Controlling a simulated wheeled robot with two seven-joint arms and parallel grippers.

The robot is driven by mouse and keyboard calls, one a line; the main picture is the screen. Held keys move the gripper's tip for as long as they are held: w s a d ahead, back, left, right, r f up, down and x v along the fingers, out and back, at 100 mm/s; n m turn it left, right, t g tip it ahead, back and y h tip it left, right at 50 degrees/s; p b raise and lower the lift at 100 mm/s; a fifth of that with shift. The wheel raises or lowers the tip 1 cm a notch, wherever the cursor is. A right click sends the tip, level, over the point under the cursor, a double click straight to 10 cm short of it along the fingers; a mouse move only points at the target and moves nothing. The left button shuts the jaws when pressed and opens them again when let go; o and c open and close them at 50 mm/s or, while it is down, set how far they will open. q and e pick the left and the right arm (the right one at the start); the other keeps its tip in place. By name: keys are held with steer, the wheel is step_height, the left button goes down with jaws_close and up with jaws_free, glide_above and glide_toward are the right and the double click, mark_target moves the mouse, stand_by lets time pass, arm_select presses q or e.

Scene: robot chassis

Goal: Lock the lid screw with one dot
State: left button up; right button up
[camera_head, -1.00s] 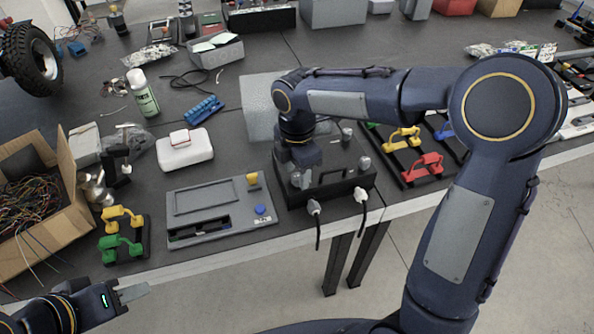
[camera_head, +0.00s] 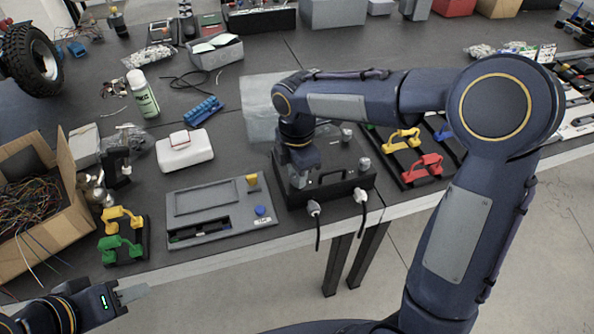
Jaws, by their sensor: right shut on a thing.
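A black box (camera_head: 330,192) with a dark lid and a handle stands at the table's front edge. Silver knob-like screws stand on its lid, one at the right front corner (camera_head: 364,164) and one at the back (camera_head: 347,134). My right gripper (camera_head: 299,180) points down at the lid's left front corner and is shut on a lid screw there. The gripper mostly hides that screw, and its dots cannot be made out. My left gripper (camera_head: 134,293) is empty, off the table's front edge at the lower left; its finger gap is unclear.
Two cables (camera_head: 357,222) hang from the box's front. A grey panel device (camera_head: 221,209) lies left of the box. Racks with red and yellow parts (camera_head: 423,168) stand at its right. A clear bag (camera_head: 262,108) lies behind. A cardboard box of wires (camera_head: 72,225) is at the left.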

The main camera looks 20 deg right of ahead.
steer(key=m+p, duration=0.1)
steer(key=m, duration=1.2)
steer(key=shift+p, duration=0.35)
steer(key=shift+m, duration=2.2)
steer(key=o, duration=1)
steer(key=shift+r, duration=0.15)
